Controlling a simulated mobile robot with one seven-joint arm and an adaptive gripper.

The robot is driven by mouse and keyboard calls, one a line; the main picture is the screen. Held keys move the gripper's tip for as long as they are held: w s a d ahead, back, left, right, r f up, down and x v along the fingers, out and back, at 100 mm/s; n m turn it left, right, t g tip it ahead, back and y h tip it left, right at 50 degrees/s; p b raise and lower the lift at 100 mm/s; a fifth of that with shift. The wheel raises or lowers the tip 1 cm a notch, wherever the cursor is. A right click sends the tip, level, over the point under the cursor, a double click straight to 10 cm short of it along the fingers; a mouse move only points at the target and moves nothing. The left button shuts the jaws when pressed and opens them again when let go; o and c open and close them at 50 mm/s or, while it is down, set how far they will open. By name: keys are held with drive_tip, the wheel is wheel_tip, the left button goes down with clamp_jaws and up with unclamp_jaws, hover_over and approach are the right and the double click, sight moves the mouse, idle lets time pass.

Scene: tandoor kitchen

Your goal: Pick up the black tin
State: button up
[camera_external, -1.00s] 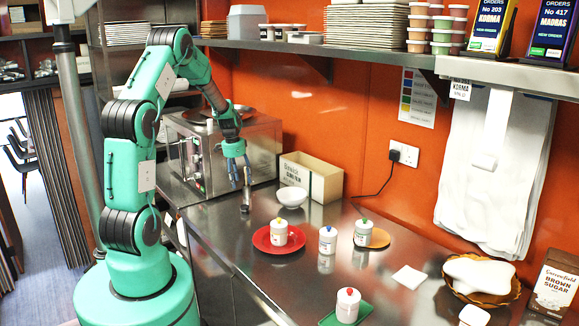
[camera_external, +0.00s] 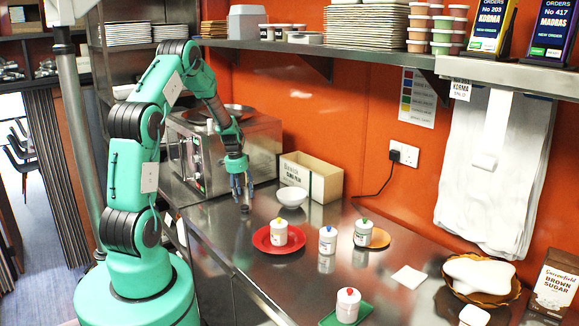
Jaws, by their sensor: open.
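A small dark object (camera_external: 244,209), which looks like the black tin, stands on the steel counter near its left front edge, left of the white bowl. My gripper (camera_external: 242,194) is open and points down, directly over or around the object's top. The fingers overlap the object in this view, so I cannot tell whether they touch it or straddle it.
A white bowl (camera_external: 292,197) and an open cardboard box (camera_external: 326,182) stand right of my gripper. A steel oven (camera_external: 205,150) is behind it. A lidded white jar (camera_external: 279,232) sits on a red plate (camera_external: 262,240). More jars stand farther right.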

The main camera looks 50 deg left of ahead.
sight(244, 206)
drive_tip(key=shift+f, duration=0.6)
drive_tip(key=shift+f, duration=0.1)
drive_tip(key=shift+w+f, duration=0.15)
drive_tip(key=shift+f, duration=1.1)
drive_tip(key=shift+w+f, duration=0.15)
drive_tip(key=shift+f, duration=1.1)
drive_tip(key=c, duration=1.2)
drive_tip(key=shift+c, duration=0.2)
drive_tip(key=shift+r, duration=0.15)
